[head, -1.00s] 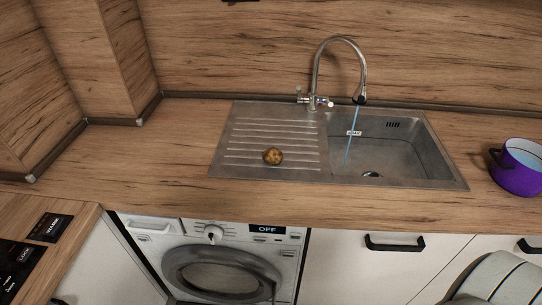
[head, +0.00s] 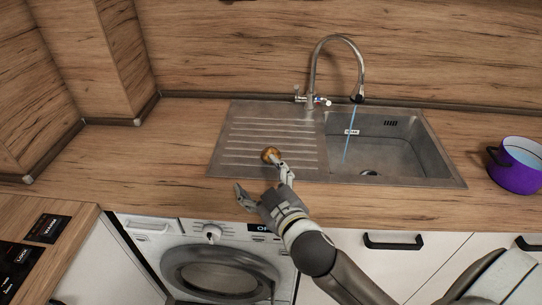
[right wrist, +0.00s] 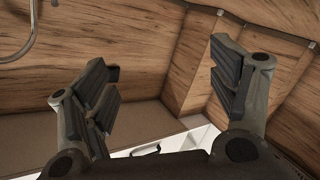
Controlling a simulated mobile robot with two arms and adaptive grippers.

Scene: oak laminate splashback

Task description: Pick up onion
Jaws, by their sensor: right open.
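The onion (head: 268,154), small, round and brown, sits on the ribbed drainboard of the steel sink (head: 237,135) in the head view. My right gripper (head: 262,180) is open and reaches in from the lower right, at the front edge of the drainboard. One finger tip overlaps the onion's lower right side in the picture; I cannot tell whether they touch. The other finger is lower left, over the counter's front edge. In the right wrist view my gripper (right wrist: 162,88) has its fingers spread, nothing between them, and the onion does not show. My left gripper is not in view.
Water runs from the curved faucet (head: 314,70) into the sink basin. A purple pot (head: 517,172) stands on the counter at right. The washing machine (head: 215,275) is below the drainboard. The wooden counter (head: 150,160) left of the sink is clear.

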